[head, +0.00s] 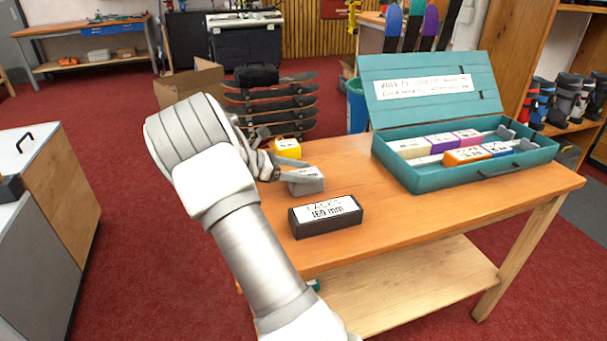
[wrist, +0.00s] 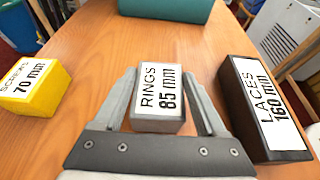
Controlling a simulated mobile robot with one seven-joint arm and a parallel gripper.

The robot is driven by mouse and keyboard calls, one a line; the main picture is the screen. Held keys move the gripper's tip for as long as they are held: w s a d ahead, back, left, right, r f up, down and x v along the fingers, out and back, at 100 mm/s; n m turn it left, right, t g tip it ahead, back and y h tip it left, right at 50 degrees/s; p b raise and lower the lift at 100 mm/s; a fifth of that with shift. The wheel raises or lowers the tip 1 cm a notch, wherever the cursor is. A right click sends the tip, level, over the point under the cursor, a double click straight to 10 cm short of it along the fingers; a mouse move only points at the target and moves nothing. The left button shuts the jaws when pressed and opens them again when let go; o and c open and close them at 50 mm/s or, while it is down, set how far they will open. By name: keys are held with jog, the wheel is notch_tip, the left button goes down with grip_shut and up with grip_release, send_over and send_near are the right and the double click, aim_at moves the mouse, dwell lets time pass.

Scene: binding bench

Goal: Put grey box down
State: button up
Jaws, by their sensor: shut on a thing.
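The grey box (wrist: 158,125), with a white label reading RINGS 85 mm, sits between the two fingers of my gripper (wrist: 160,75) in the wrist view. The fingers are shut on its sides. In the head view the grey box (head: 306,187) is at the left part of the wooden bench top (head: 345,165), and my arm covers part of my gripper. The box looks level and at or very near the bench top; I cannot tell whether it touches it.
A black box (head: 325,222) labelled LACES 160 mm lies right of the grey box in the wrist view. A yellow box (wrist: 40,88) labelled SCREWS 70 mm lies left. An open teal case (head: 410,180) with several coloured boxes stands at the bench's right. Bare wood lies between.

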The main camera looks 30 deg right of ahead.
jog(key=o, duration=1.4)
